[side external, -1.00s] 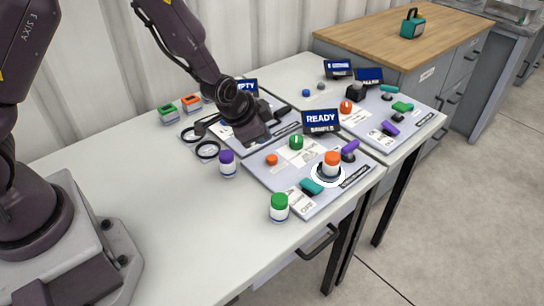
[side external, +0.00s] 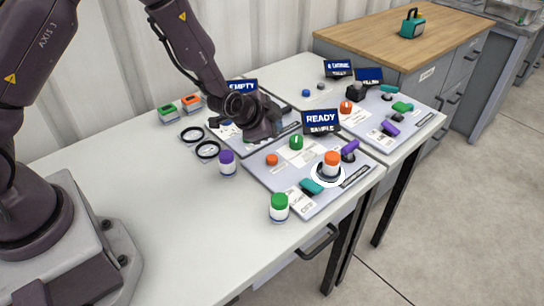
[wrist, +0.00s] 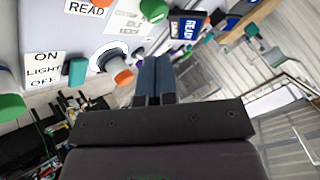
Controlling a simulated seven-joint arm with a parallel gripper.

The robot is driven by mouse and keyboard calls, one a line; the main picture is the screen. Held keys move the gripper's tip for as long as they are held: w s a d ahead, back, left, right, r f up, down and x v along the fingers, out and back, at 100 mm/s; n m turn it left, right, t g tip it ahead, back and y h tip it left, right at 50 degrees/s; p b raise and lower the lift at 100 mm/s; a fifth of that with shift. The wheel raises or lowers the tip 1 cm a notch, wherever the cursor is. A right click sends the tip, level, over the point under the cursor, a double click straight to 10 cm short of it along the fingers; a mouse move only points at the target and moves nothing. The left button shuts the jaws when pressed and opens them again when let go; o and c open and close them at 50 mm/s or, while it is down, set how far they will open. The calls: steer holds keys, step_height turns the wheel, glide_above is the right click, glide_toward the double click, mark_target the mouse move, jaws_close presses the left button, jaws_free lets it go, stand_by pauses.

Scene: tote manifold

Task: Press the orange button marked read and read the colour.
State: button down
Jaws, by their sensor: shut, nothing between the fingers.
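The orange button (side external: 272,160) is on the left of the near panel (side external: 262,177) in the side view.
A green knob (side external: 296,142), a teal switch (side external: 311,187) and a purple lever (side external: 349,151) are on the near panel. A purple-capped jar (side external: 227,163) and green-capped jar (side external: 279,207) stand beside it. Another panel's display (side external: 242,87) reads "EMPTY". The table's front left is clear.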

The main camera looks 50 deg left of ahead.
mark_target(277, 157)
steer(key=shift+f, duration=3)
steer(key=shift+f, duration=0.1)
steer(key=shift+f, duration=0.3)
steer(key=shift+s+d+f, duration=0.15)
steer(key=shift+s+f, duration=0.05)
steer(key=shift+f, duration=0.75)
stand_by(0.6)
steer(key=shift+s+r, duration=0.4)
steer(key=shift+r, duration=0.25)
steer(key=shift+w+r, duration=0.2)
steer(key=shift+r, duration=2.5)
